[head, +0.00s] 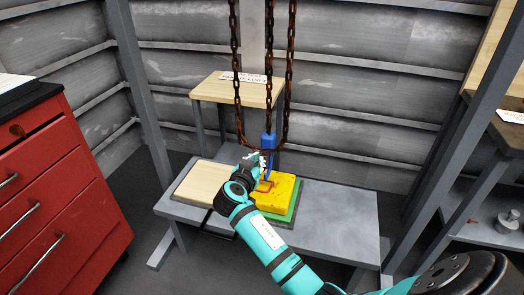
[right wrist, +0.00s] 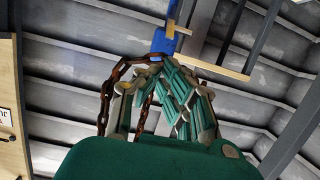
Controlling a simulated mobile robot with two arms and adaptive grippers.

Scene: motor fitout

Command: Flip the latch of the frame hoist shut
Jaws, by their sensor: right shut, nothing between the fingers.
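The frame hoist hangs on rusty chains (head: 290,75), with a blue upright part (head: 268,141) where they come together above the bench. My right gripper (head: 258,159) is at the near side of this blue part, just above a yellow block (head: 280,194). In the right wrist view the gripper (right wrist: 175,75) is shut and empty, its fingertips close below the blue part (right wrist: 163,42). A rusty chain (right wrist: 108,95) loops close around the fingers; I cannot tell whether they touch. The latch cannot be clearly picked out. My left gripper is not in view.
The yellow block sits on a green plate (head: 297,208) on a grey bench (head: 340,215), beside a wooden board (head: 198,181). A small wooden table (head: 215,88) stands behind. A red drawer cabinet (head: 65,190) is at left, a shelf (head: 480,190) at right. The bench's right end is clear.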

